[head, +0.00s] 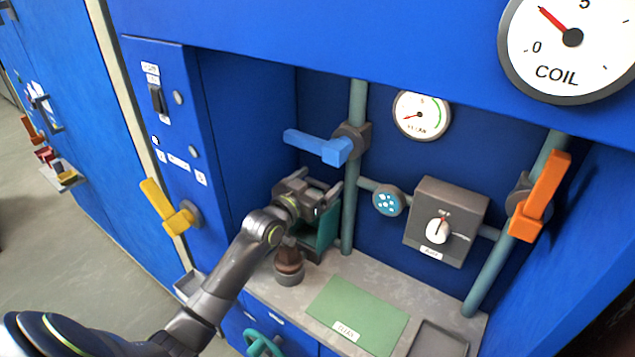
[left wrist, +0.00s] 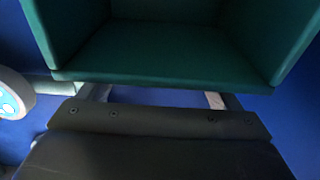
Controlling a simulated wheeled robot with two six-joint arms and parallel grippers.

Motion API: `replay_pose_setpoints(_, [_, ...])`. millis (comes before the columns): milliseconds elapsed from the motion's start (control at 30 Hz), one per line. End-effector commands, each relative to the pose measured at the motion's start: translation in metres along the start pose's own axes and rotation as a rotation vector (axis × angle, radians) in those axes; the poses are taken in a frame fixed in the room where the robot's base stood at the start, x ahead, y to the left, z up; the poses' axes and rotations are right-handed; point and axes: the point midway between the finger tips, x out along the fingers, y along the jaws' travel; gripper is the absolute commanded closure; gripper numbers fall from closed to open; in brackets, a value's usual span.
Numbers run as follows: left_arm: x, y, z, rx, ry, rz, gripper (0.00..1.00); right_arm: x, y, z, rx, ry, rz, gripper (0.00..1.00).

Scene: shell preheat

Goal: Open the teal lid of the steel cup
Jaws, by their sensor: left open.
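My left gripper (head: 318,190) reaches into the blue alcove, open and empty, with its fingers apart. Just below it, a dark teal open box (head: 327,228) stands at the back left of the counter, partly hidden by my wrist. The teal box also fills the top of the left wrist view (left wrist: 160,50), close beyond my gripper (left wrist: 158,98); I cannot tell whether they touch. A brown and grey round object (head: 288,272) stands in front of the box, its top partly covered by my arm. I cannot make out a steel cup or its teal lid for certain.
A blue lever (head: 318,145) sticks out above my gripper from a vertical pipe (head: 357,110). A dark box with a white knob (head: 437,230) and an orange lever (head: 541,195) are to the right. A green mat (head: 357,313) lies on the otherwise mostly clear counter (head: 380,275).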

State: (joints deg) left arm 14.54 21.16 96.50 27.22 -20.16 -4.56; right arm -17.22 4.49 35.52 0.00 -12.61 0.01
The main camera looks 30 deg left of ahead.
Motion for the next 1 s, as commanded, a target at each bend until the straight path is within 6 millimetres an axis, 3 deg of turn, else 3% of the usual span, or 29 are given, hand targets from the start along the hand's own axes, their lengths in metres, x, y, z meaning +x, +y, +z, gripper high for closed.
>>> replay_pose_setpoints(233, [0.0,0.0,0.0,0.0,0.0,0.0,0.17,0.0,0.0,0.0,0.0,0.0,0.0,1.0])
replay_pose_setpoints(700, [0.0,0.0,0.0,0.0,0.0,0.0,0.77,0.0,0.0,0.0,0.0,0.0,0.0,1.0])
replay_pose_setpoints(867, [-0.005,0.0,-0.002,0.001,-0.002,0.0,0.77,-0.005,0.001,-0.001,0.0,0.0,0.0,1.0])
replay_pose_setpoints(1000, [-0.022,-0.001,-0.002,0.002,0.018,0.0,0.77,-0.006,0.001,-0.001,0.0,0.001,0.0,1.0])
